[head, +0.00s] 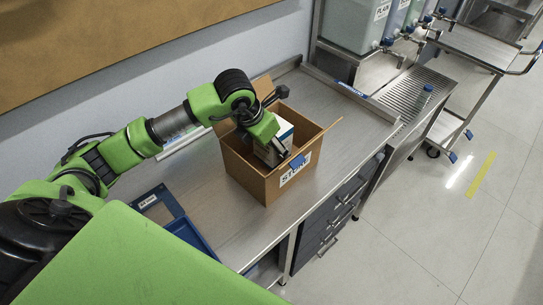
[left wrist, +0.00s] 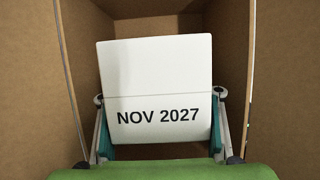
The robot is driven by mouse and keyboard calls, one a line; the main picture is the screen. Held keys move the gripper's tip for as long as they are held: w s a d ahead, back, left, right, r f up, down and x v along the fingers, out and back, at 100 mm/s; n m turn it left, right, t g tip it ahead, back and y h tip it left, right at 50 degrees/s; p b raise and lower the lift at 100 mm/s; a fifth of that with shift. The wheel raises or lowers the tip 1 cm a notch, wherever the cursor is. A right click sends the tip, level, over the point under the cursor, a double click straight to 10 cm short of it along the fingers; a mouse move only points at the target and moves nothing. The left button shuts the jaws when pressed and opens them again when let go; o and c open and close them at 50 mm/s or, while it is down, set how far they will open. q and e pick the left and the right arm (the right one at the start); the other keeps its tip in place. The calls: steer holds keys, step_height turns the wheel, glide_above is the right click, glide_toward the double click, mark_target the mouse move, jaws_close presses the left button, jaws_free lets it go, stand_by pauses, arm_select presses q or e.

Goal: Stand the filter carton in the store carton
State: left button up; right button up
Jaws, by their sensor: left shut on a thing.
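The store carton (head: 246,169) is an open brown cardboard box with raised flaps on the metal bench in the head view. Its inner walls (left wrist: 283,70) surround the view from the left wrist. The filter carton (head: 285,130) is a white box with a blue part, inside the mouth of the store carton. In the left wrist view the filter carton (left wrist: 155,80) shows a white face marked NOV 2027. My left gripper (head: 274,152) reaches down into the store carton, and its fingers (left wrist: 160,130) are shut on both sides of the filter carton. The filter carton's bottom is hidden.
A blue tray (head: 196,240) lies on the bench left of the store carton. Large containers (head: 355,22) stand at the back. Bare metal bench (head: 330,105) lies behind the carton.

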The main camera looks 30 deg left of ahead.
arm_select(q)
steer(key=shift+f+p, duration=0.5)
steer(key=shift+f, duration=1.8)
steer(key=o, duration=1.4)
steer(key=shift+o, duration=0.2)
steer(key=shift+s+r, duration=0.1)
steer(key=shift+r, duration=0.35)
steer(key=b+v, duration=0.2)
steer(key=v, duration=0.9)
steer(key=shift+s+a, duration=0.1)
steer(key=shift+s, duration=0.05)
